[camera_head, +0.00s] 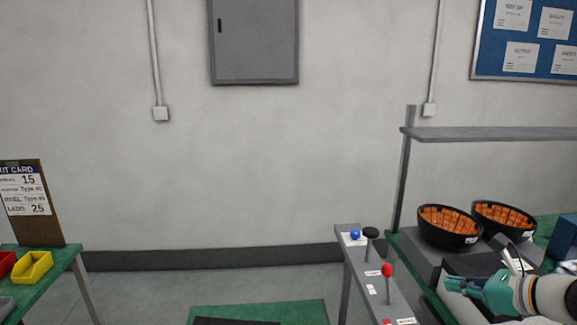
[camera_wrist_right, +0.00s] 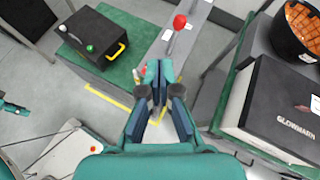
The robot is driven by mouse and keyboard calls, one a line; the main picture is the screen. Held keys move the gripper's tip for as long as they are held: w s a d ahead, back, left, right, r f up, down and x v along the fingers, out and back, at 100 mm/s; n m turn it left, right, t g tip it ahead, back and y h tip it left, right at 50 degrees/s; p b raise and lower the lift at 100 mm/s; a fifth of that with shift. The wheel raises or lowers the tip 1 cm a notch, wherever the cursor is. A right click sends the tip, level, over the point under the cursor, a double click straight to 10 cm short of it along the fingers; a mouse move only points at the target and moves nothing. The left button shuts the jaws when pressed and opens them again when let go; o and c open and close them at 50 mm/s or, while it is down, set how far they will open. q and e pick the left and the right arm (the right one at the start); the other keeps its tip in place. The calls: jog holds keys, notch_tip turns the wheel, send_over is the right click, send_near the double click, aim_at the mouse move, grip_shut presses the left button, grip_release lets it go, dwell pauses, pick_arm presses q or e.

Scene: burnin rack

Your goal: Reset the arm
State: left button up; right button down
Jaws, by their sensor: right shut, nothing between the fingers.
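My right gripper (camera_head: 455,283) is teal and comes in from the right edge in the head view, with its fingers pointing left over the right-hand bench. In the right wrist view its fingers (camera_wrist_right: 158,72) are closed together with nothing between them. A narrow grey panel (camera_head: 354,246) stands to the left of it, with a red-knobbed lever (camera_head: 388,271), a black-knobbed lever (camera_head: 370,234) and a blue knob (camera_head: 355,235). My left gripper does not show in the head view. A teal piece (camera_wrist_right: 14,107) at the left edge of the right wrist view may be part of it.
A dark box (camera_wrist_right: 278,108) is beside the gripper. A black box with a yellow handle (camera_wrist_right: 93,38) sits on a green mat. Yellow bin (camera_head: 32,267) is far left.

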jog(key=s+a+f+n+g, duration=0.25)
jog(key=a+f, duration=0.35)
jog(key=f, duration=0.4)
jog(key=s+a+f+n+g+y, duration=0.1)
jog(key=s+a+f+g, duration=0.3)
jog(key=f, duration=0.6)
jog(key=s+a+f+n+g, duration=0.2)
jog(key=s+a+f, duration=0.1)
jog(key=a+f, duration=0.5)
jog(key=s+a+f+n+g+h, duration=0.1)
jog(key=s+a+f+n+h, duration=0.1)
jog(key=s+f+n, duration=1.2)
jog(key=s+a+n, duration=0.1)
jog(key=s+n, duration=0.1)
jog(key=n, duration=0.5)
jog(key=shift+a+f+h, duration=0.15)
jog(key=shift+a+h, duration=0.2)
jog(key=shift+h, duration=0.05)
